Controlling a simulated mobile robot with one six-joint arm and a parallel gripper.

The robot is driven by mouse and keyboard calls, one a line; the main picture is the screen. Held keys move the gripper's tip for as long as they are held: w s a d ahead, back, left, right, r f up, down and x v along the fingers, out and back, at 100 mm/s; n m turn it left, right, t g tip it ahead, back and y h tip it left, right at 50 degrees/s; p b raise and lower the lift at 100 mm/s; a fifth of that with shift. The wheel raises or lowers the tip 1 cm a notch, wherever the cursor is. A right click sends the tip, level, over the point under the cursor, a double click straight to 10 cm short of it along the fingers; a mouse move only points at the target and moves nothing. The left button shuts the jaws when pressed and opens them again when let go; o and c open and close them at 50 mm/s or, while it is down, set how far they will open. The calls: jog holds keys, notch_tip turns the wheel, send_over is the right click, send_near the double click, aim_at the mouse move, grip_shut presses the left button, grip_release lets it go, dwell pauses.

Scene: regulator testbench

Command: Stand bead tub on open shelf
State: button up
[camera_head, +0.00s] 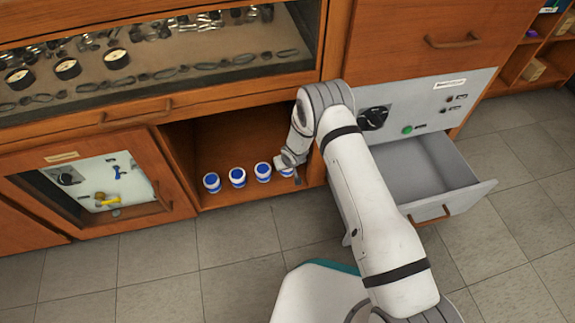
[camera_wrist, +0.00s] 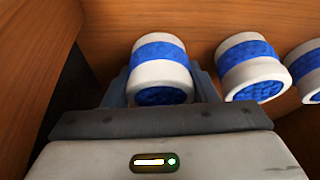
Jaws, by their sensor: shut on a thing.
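Several white tubs with blue bands stand in a row in the open shelf (camera_head: 235,146) below the display case. My gripper (camera_head: 286,163) is inside the shelf at its right side, shut on the rightmost tub (camera_head: 287,172), which my gripper partly hides. In the wrist view this held bead tub (camera_wrist: 160,72) sits between the two fingers, with blue beads showing at its end. It is in line with the other tubs; I cannot tell whether its base touches the shelf floor.
A neighbouring tub (camera_head: 263,172) stands close to the left of the held one. The shelf's right wall is near my gripper. A grey drawer (camera_head: 432,178) stands open to the right. A cabinet with a glass front (camera_head: 97,182) is at the left.

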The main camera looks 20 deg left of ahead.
jog(key=shift+f, duration=0.2)
jog(key=o, duration=1.2)
